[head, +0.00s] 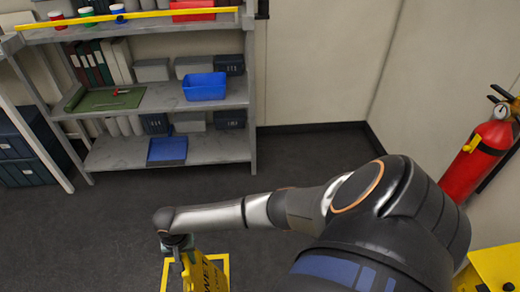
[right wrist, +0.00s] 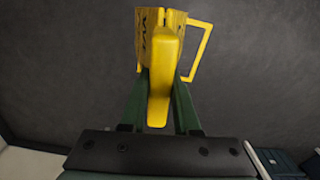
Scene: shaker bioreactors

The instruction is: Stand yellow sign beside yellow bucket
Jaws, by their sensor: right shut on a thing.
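The yellow sign (head: 205,274) with dark lettering hangs below my right gripper (head: 184,254) at the bottom of the head view. It looks roughly upright, and its lower part is cut off by the frame edge. In the right wrist view the sign's top (right wrist: 160,75) sits between the two green fingers of my right gripper (right wrist: 160,100), which are shut on it. I cannot tell whether its foot touches the floor. A yellow object (head: 497,266) at the lower right corner may be the yellow bucket; it is only partly in view. My left gripper is not in view.
A grey shelf unit (head: 215,95) with a blue bin (head: 205,87) stands at the back left. A red fire extinguisher (head: 478,160) hangs on the right wall. The floor before the shelves is clear.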

